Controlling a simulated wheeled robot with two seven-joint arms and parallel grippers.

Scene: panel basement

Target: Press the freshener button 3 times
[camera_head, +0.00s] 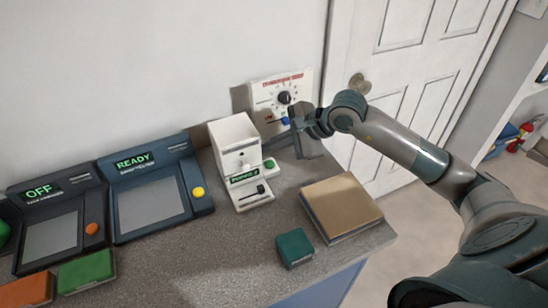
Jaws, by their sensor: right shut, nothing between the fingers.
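A white dispenser-like box (235,143) stands on the grey counter, with a small lit green display (244,176) on its front. The display's text is too small to read surely. A round green button (269,163) sits on the box's right side; no part is clearly labelled as the freshener button. My right gripper (302,152) is shut and empty, to the right of the green button and apart from it. It is in front of the wall, beside a white dial panel (267,97) with a blue knob or button (285,120). My left gripper is out of view.
Two dark consoles stand at left, one reading OFF (51,239), one reading READY (150,204). A tan-topped box (340,206) and a teal block (294,247) lie on the counter (220,262). Green and orange blocks lie front left. A white door (400,60) is behind my arm.

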